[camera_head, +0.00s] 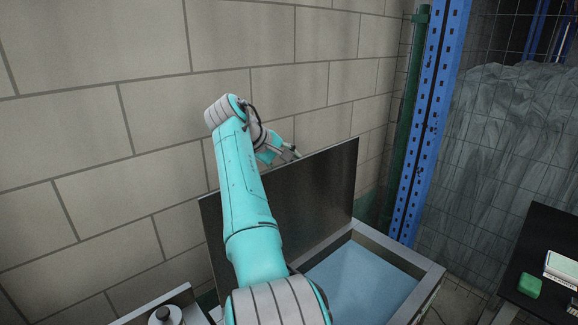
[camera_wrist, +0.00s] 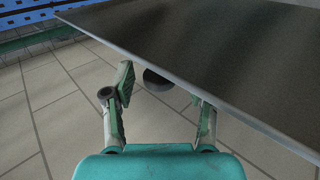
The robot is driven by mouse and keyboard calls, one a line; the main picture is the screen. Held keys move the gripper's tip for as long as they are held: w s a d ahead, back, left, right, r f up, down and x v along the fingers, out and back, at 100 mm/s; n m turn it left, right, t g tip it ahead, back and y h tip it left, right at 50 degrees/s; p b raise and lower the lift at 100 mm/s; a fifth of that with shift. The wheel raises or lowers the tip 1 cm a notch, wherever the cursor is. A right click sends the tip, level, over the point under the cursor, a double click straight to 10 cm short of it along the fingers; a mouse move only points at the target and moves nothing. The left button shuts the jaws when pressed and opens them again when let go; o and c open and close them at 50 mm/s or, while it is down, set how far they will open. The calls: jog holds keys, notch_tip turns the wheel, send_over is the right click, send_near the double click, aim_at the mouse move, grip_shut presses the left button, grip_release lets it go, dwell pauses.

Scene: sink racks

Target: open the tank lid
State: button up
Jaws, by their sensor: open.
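The tank (camera_head: 425,270) is a pale metal box with a bluish interior, at the lower right in the head view. Its dark flat lid (camera_head: 325,190) stands raised, nearly upright, along the wall side. My gripper (camera_head: 292,153) is at the lid's top edge in the head view, partly hidden by my arm. In the wrist view the lid (camera_wrist: 215,45) fills the upper right. My gripper (camera_wrist: 163,98) is open there, with its fingers spread near the lid's edge. A dark rounded piece (camera_wrist: 157,80) shows below that edge, between the fingertips. Whether a finger touches the lid cannot be told.
A block wall (camera_head: 80,130) runs close behind the lid. A blue upright post (camera_head: 430,130) and wire mesh stand to the right. A dark table (camera_head: 545,245) with a green item (camera_head: 530,285) is at the far right. A small round object (camera_head: 165,315) sits at the bottom left.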

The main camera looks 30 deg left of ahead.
jog(key=v, duration=1.1)
jog(key=shift+r, duration=0.2)
jog(key=shift+s, duration=0.1)
